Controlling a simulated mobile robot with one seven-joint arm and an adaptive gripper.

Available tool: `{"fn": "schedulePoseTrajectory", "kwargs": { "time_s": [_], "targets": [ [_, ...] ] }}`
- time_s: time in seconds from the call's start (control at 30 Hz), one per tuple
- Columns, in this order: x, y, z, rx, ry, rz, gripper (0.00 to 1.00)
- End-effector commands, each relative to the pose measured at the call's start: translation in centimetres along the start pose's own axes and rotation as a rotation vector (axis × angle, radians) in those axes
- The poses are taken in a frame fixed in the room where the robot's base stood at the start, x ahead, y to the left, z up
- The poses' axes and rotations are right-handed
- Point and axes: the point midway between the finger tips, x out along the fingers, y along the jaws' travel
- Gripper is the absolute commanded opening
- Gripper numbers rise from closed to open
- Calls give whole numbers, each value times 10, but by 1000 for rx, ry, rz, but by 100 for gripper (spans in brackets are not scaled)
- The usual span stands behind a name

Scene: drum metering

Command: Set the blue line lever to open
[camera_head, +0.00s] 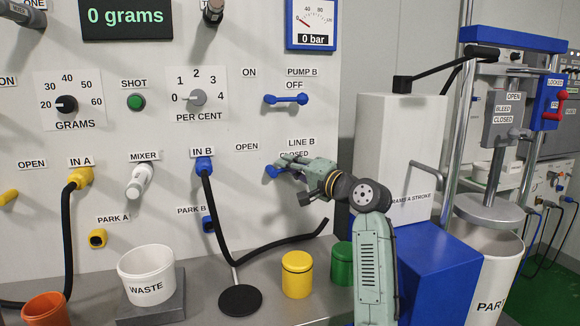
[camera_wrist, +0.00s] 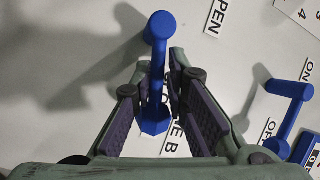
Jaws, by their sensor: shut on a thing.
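The blue line lever (camera_head: 271,171) is on the wall panel under the LINE B sign. Its blue end shows left of my gripper (camera_head: 286,168), between the OPEN label (camera_head: 246,147) and the partly covered CLOSED label (camera_head: 294,155). The rest is hidden behind my gripper. In the wrist view the lever (camera_wrist: 157,70) runs between my two fingers (camera_wrist: 163,95), from a faceted base low in the picture to a rounded end at the top. My gripper is shut on it. The OPEN label (camera_wrist: 217,17) lies right of the rounded end there.
The blue pump B lever (camera_head: 286,99) is just above, and also shows at the right in the wrist view (camera_wrist: 290,108). The IN B hose (camera_head: 208,200) hangs to the left. Yellow (camera_head: 297,275) and green (camera_head: 341,263) containers stand below. A blue-and-white machine (camera_head: 395,130) is at the right.

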Motion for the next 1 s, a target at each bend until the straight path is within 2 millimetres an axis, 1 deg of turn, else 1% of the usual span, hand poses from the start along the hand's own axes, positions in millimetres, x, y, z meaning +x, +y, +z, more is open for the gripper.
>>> {"fn": "schedulePoseTrajectory", "kwargs": {
  "time_s": [0.03,0.17,0.57,1.0],
  "targets": [
    [0,-7,-6,-17,10,1,0],
    [0,-11,-7,-79,-2,26,0],
    [3,-24,-5,-322,-52,127,0],
    [8,-36,1,-586,-108,235,0]
  ]
}}
